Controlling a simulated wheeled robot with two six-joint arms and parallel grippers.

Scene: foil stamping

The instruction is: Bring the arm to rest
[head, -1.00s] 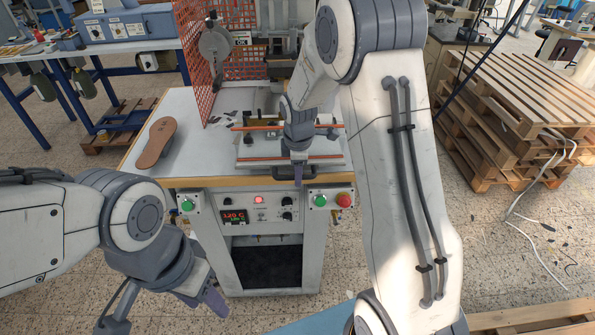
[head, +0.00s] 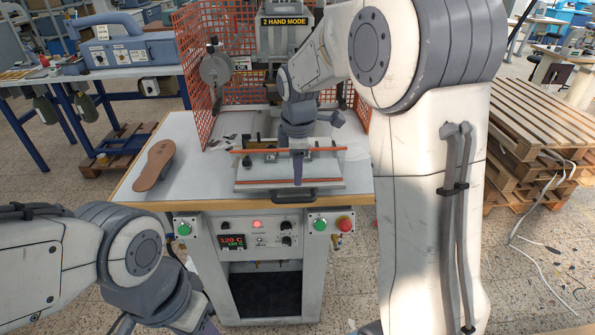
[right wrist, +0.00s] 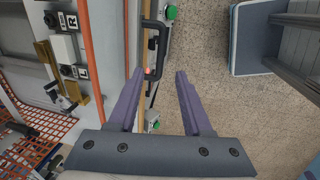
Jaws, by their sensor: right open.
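My right gripper (head: 298,172) is in front of the stamping machine's tray (head: 250,178) in the head view, seen nearly edge-on. In the right wrist view its two purple fingers (right wrist: 159,73) are spread apart with nothing between them. The tray's black handle (head: 281,197) is just below the fingers in the head view and beyond the fingertips in the wrist view. My left arm is low at the left. Its gripper (head: 207,326) is mostly cut off by the bottom edge, so its jaws cannot be judged.
A brown sole-shaped piece (head: 154,165) lies on the white machine table (head: 200,185). An orange mesh guard (head: 198,70) stands behind. Green buttons (head: 184,229) and a red button (head: 344,224) are on the front. Wooden pallets (head: 530,130) are stacked at the right.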

